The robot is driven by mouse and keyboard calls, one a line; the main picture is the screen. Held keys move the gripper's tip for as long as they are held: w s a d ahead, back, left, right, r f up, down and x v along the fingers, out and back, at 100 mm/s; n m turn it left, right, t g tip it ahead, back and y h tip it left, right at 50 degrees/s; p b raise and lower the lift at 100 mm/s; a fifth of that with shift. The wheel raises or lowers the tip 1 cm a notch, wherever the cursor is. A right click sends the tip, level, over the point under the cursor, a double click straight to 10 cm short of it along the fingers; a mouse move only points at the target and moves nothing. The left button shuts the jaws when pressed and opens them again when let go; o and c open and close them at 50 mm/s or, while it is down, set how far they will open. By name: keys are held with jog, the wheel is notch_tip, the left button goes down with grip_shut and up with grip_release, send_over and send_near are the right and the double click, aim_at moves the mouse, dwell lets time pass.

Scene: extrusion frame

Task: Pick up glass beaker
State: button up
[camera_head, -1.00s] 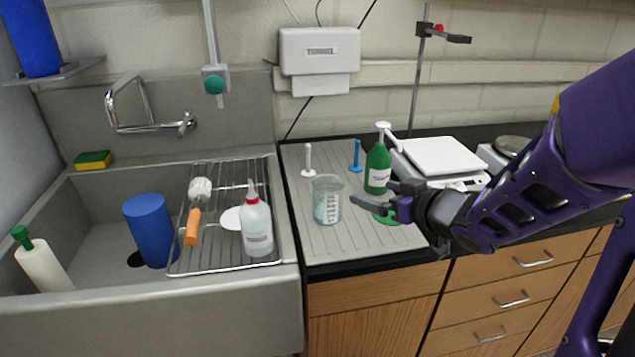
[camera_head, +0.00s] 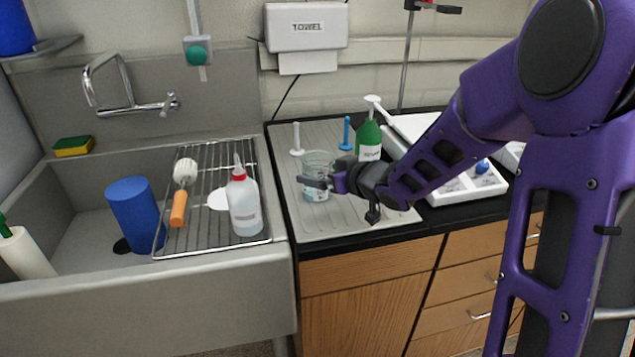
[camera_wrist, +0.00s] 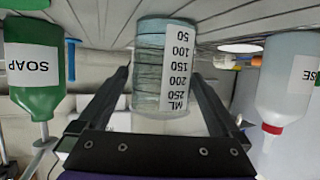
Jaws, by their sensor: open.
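The glass beaker (camera_head: 317,163) is clear with a pale blue-green tint and stands upright on the grey ribbed drainboard (camera_head: 330,223). My gripper (camera_head: 325,183) is in front of its lower part in the head view and hides some of it. In the wrist view, which is upside down, the beaker (camera_wrist: 164,65) with its white volume label lies between the two dark fingers of my gripper (camera_wrist: 165,85). The fingers are spread, one on each side, with a visible gap to the glass on the left; contact on the right is unclear.
A green soap bottle (camera_head: 369,137) stands close behind and right of the beaker. A white peg (camera_head: 297,140) and a blue peg (camera_head: 346,133) stand behind it. Left is a wire rack (camera_head: 205,241) over the sink with a red-capped bottle (camera_head: 243,207).

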jog(key=b+x, duration=0.1)
jog(key=x, duration=0.3)
jog(key=shift+w+a+f, duration=0.15)
jog(key=shift+a+f, duration=0.15)
jog(key=shift+a, duration=0.05)
jog(key=shift+r, duration=0.1)
jog(key=c, duration=1.2)
